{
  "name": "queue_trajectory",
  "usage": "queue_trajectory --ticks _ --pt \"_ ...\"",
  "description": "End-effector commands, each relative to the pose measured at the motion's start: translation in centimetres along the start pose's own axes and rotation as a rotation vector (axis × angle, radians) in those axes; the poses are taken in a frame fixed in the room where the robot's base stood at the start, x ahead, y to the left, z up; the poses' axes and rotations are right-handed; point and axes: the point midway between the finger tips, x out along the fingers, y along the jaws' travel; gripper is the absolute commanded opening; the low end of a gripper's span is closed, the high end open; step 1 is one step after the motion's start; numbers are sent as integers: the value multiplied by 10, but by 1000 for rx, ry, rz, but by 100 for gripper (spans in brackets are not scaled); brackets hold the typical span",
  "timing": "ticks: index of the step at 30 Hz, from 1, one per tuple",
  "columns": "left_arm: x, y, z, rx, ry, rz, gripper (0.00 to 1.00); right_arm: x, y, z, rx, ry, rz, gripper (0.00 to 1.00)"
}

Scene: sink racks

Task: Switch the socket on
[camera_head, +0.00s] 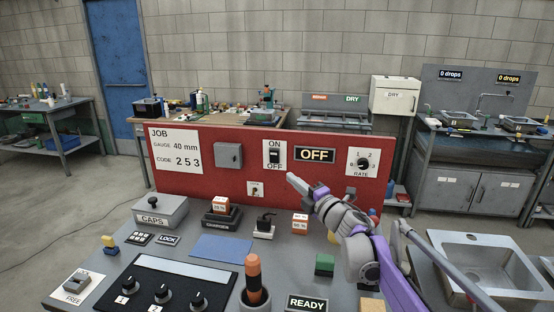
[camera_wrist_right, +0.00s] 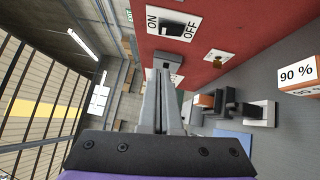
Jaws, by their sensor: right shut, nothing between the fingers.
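A black rocker switch (camera_head: 274,157) sits on a white plate marked ON above and OFF below, on the red panel (camera_head: 200,192). The display (camera_head: 315,155) beside it reads OFF. My left gripper is not in view.
A black charger (camera_head: 221,220) holds a red-topped block. A black plug (camera_head: 264,222) and a 90 % block (camera_head: 300,225) stand on the bench below the panel. A RATE dial (camera_head: 363,163) is right of the display. A blue mat (camera_head: 221,247) lies clear.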

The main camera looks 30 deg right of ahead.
Motion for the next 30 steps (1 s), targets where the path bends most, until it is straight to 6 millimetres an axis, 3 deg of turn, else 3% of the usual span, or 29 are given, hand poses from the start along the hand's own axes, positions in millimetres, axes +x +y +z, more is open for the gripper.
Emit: queue_trajectory --ticks 15,21,30 --pt "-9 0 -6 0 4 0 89 100 1 -1 2 2 0 0" --pt "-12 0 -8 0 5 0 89 117 1 21 1 0 1 0" --pt "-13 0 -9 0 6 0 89 123 0 28 1 0 1 0"
